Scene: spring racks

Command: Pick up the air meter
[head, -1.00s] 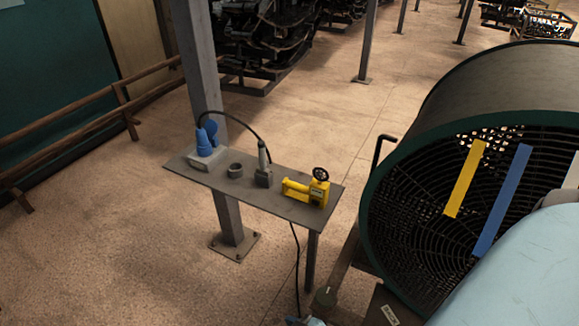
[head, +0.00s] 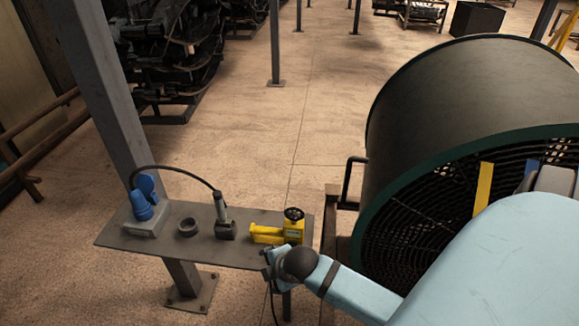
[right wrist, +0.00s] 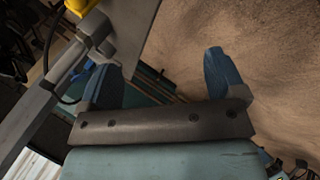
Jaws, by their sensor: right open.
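A yellow device with a black round knob (head: 268,234) lies near the right end of a small grey shelf table (head: 140,243) in the head view. It may be the air meter; I cannot read a label. A dark tool with an upright grey handle (head: 225,229) stands just left of it. My right gripper (head: 268,260) is at the table's front edge, close in front of the yellow device. In the right wrist view my right gripper (right wrist: 160,78) is open, with nothing between its blue fingers. A yellow part (right wrist: 52,14) shows at upper left there. My left gripper is out of view.
A large drum fan (head: 450,105) stands close on the right.

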